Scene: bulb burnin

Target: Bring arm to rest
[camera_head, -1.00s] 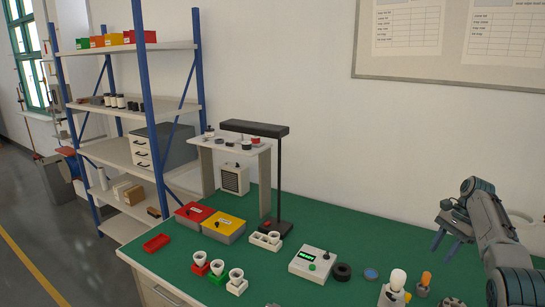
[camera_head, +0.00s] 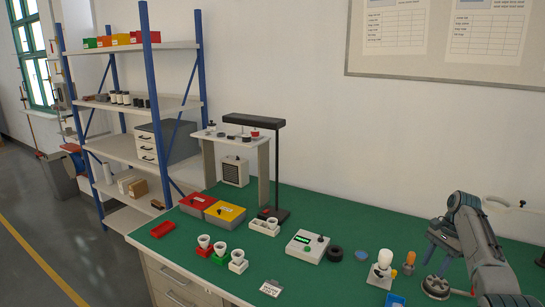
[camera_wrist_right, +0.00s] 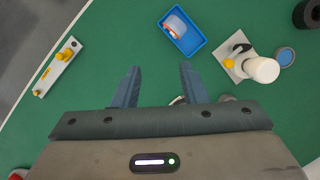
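My right gripper (camera_head: 432,256) hangs over the right part of the green table (camera_head: 325,220), its fingers pointing down. The right wrist view shows its two fingers (camera_wrist_right: 160,84) spread apart with no object held between them. Part of a pale object shows behind the fingertips, mostly hidden. A white bulb (camera_head: 384,258) stands on a pale base to the left of the gripper; it also shows in the right wrist view (camera_wrist_right: 262,69). My left gripper is in neither current view.
A blue tray (camera_wrist_right: 194,44) with a small item lies near the bulb. A white strip with yellow parts (camera_wrist_right: 58,69) lies at the left in the wrist view.

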